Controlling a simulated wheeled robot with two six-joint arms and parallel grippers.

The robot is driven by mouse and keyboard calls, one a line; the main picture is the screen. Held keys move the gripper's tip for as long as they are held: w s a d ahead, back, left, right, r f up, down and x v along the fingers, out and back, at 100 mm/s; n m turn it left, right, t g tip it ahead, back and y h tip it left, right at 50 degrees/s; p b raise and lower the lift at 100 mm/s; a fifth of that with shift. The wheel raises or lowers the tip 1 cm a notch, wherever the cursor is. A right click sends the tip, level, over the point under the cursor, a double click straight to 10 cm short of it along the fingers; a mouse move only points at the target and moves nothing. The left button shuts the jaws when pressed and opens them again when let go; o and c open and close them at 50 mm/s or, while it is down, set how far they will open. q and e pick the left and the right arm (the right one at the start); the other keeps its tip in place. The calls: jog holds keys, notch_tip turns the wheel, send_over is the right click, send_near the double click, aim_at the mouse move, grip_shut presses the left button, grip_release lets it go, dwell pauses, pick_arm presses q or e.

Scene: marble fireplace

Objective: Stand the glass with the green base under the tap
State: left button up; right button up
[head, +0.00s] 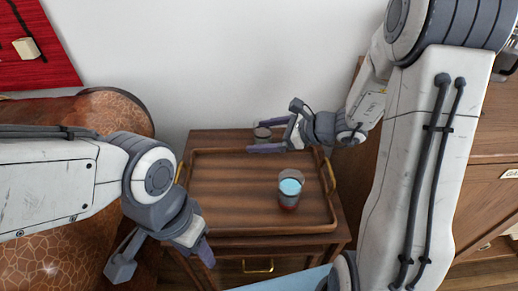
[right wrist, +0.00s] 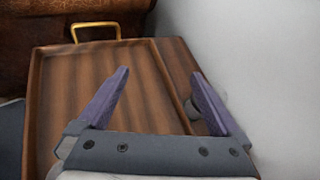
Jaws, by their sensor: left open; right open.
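A glass (head: 290,186) with a pale blue top surface and a reddish base stands upright in the front right of the wooden tray (head: 222,222). My left gripper (head: 164,262) is open and empty in front of the tray's left side. No tap and no green base show clearly.
The tray has brass handles and lies on a small wooden cabinet (head: 230,137) against a white wall. A brown leather chair (head: 120,105) is left. A wooden cabinet (head: 490,200) with a label stands right. The tray's left and middle are clear.

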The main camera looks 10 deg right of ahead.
aim_at(257, 126)
jog(key=w+d+f+m+t+b, duration=0.1)
jog(key=w+d, duration=0.1)
jog(key=w+d+f+m+t+h, duration=0.1)
jog(key=w+d+f+m, duration=0.1)
jog(key=w, duration=0.1)
jog(key=w+d+f+m+t+h+b, duration=0.1)
jog(key=w+d+f+m, duration=0.1)
jog(key=shift+w+d+f+b, duration=0.1)
jog(key=shift+w+b, duration=0.15)
jog(key=shift+b, duration=0.05)
jog(key=b+x, duration=0.1)
jog(key=x, duration=0.4)
jog(key=shift+b, duration=0.35)
jog(key=shift+w+a, duration=0.2)
jog(key=shift+w, duration=0.15)
pick_arm(q)
notch_tip(257, 126, down, 5)
jog(key=shift+s+f, duration=0.1)
jog(key=shift+f, duration=0.1)
pick_arm(e)
grip_shut()
